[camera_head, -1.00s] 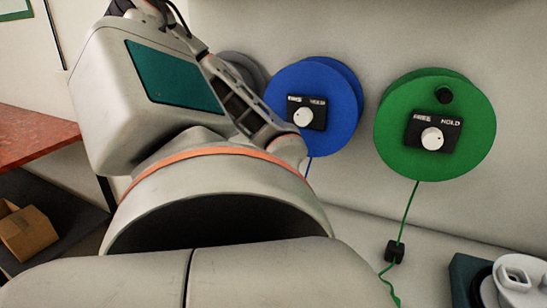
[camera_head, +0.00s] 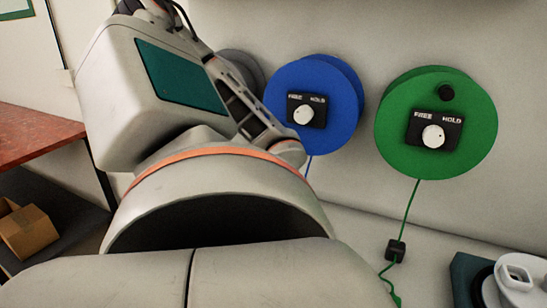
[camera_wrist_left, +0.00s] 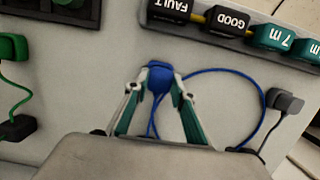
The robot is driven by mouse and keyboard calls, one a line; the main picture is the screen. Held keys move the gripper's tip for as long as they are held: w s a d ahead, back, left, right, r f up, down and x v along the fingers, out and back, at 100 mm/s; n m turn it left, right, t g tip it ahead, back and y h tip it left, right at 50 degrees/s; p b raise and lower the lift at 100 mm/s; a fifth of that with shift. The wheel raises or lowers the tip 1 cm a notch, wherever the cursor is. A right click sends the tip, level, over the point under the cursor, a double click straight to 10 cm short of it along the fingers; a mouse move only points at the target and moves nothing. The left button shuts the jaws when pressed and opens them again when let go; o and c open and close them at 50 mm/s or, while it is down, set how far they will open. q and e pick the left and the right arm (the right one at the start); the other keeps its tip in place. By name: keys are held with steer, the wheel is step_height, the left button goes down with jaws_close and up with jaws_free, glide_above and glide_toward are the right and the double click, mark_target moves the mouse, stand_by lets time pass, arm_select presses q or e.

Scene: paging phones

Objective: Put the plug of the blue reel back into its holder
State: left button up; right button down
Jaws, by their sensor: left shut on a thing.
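The blue plug (camera_wrist_left: 158,79) is between the fingertips of my left gripper (camera_wrist_left: 158,88) in the left wrist view, and the gripper is shut on it. Its blue cable (camera_wrist_left: 262,125) loops to the right over the pale surface and back under the gripper. The blue reel (camera_head: 340,100) is on the wall in the head view, with a FREE/HOLD knob (camera_head: 304,114). My left arm hides the plug and gripper fingers in the head view. I cannot clearly make out the blue plug's holder. My right gripper is not in view.
A green reel (camera_head: 440,170) hangs to the right, its cable passing through a black block (camera_head: 396,250). The left wrist view shows a green plug (camera_wrist_left: 12,47), a grey plug (camera_wrist_left: 285,100), and a tray of labelled blocks (camera_wrist_left: 228,20). The surface between is mostly clear.

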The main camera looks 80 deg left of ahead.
arm_select(q)
steer(key=shift+f, duration=0.4)
stand_by(0.4)
steer(key=o, duration=1.5)
